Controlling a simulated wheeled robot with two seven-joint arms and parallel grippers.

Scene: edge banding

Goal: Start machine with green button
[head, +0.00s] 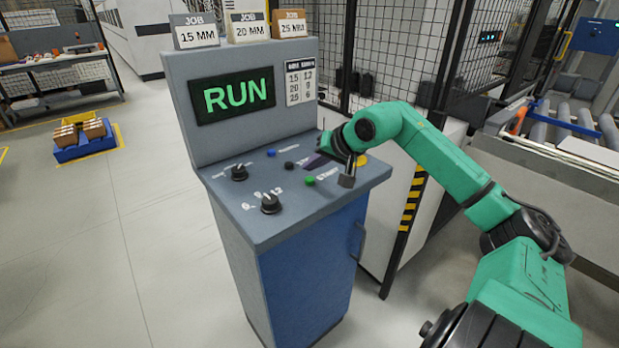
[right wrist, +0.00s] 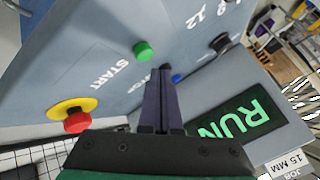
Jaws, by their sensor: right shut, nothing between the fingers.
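The green button (head: 310,180) sits on the sloped top of the grey control console (head: 240,205), beside the START lettering. It also shows in the right wrist view (right wrist: 142,52), standing clear of my fingertips. My right gripper (head: 312,161) is shut and empty, its dark purple fingers over the panel just behind the green button. In the right wrist view the closed fingers (right wrist: 163,80) point past the button's side. The console screen (head: 233,95) reads RUN in green letters. My left gripper is not in view.
A red emergency knob on a yellow base (right wrist: 73,115) is near START. Two black dials (head: 270,203) and a blue button (head: 271,153) share the panel. Job cards (head: 246,27) stand on top. A mesh fence (head: 400,50) is behind; open floor (head: 80,240) lies left.

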